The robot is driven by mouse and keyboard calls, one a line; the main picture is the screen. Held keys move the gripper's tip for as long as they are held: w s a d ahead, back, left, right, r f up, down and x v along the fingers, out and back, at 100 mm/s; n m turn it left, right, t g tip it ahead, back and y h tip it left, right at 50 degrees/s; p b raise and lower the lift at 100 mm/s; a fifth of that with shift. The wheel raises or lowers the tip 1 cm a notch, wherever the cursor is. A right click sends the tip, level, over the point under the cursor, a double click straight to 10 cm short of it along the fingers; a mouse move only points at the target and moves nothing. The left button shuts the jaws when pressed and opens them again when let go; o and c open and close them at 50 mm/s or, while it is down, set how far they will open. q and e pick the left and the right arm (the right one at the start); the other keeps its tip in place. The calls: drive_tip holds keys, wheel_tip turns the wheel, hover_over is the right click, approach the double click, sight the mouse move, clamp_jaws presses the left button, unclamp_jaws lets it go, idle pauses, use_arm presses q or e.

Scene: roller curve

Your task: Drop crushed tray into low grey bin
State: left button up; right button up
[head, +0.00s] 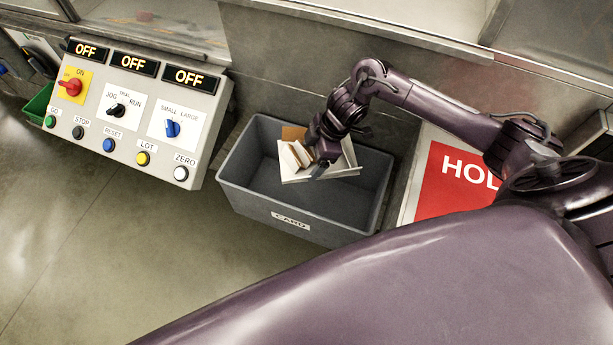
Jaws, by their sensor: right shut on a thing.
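The crushed tray (341,164), a creased white card piece with folded flaps, is in the middle of the head view. My right gripper (322,166) is shut on it and holds it over the low grey bin (305,212). The bin is an open box with a label reading "CARD" on its front. The tray overlaps the bin's opening in the picture; I cannot tell how high it is above the floor of the bin. A brown piece (293,133) shows behind the tray at the bin's back. My left gripper is not in view.
A control panel (150,110) with "OFF" displays, knobs and buttons stands left of the bin. A red sign (455,180) reading "HOL" is to the right, partly behind my arm. A green bin (38,104) is at the far left. Floor is clear at lower left.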

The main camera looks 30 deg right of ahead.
drive_tip(key=o, duration=0.9)
drive_tip(key=b+v, duration=0.1)
drive_tip(key=v, duration=0.6)
drive_tip(key=shift+d+r, duration=0.15)
drive_tip(key=shift+r, duration=0.2)
drive_tip(key=shift+s, duration=0.1)
